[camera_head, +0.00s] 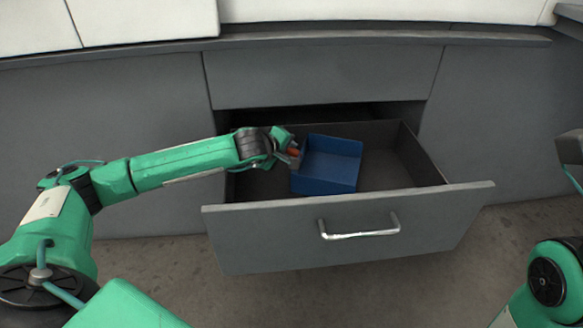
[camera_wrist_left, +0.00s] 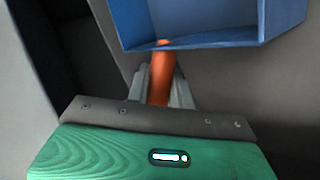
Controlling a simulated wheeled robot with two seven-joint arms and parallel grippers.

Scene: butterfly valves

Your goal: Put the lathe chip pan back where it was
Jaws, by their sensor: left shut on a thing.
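The chip pan is a blue open box (camera_head: 327,172) inside the pulled-out grey drawer (camera_head: 350,232), left of the drawer's middle. It also shows at the top of the left wrist view (camera_wrist_left: 200,40), with an orange handle (camera_wrist_left: 160,85) on its near side. My left gripper (camera_head: 293,154) reaches over the drawer's left side and is shut on the orange handle; its fingers (camera_wrist_left: 160,88) lie on both sides of it. Whether the pan rests on the drawer floor I cannot tell. My right gripper is not clearly in view; only parts of that arm show at the right edge.
The drawer has a silver bar handle (camera_head: 360,228) on its front. Its floor right of the pan is bare (camera_head: 385,170). A closed grey panel (camera_head: 325,75) is above it, under the counter edge. Grey cabinet fronts stand on both sides.

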